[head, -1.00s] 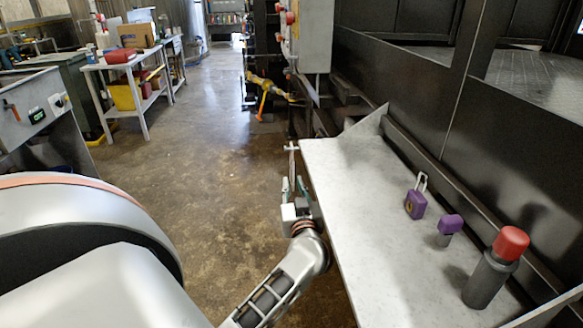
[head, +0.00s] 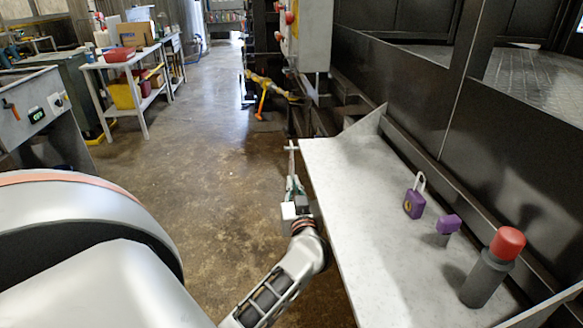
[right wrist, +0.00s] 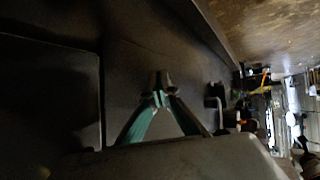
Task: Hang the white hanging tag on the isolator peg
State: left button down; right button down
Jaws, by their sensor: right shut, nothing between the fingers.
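My left gripper (head: 293,182) is beside the left edge of the grey shelf in the head view, pointing away from me. Its fingers are close together on a thin pale piece with a short crossbar, which looks like the white hanging tag (head: 291,150) seen nearly edge-on. The fingers hide its lower part. My right gripper (right wrist: 160,82) shows in the right wrist view with its teal fingers meeting at the tips, shut and empty. A grey cabinet (head: 313,40) with red knobs stands at top centre in the head view. I cannot make out the isolator peg.
The grey shelf (head: 345,200) holds a purple padlock (head: 414,200), a small purple-topped item (head: 448,226) and a dark cylinder with a red cap (head: 488,275). Black machine panels rise along the right. The floor left of the shelf is open; a workbench (head: 125,68) stands farther left.

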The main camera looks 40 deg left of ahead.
pick_arm(q)
jog(key=shift+r+p, duration=0.4)
jog(key=shift+p, duration=0.45)
pick_arm(e)
jog(key=shift+w+r, duration=0.25)
jog(key=shift+r, duration=0.85)
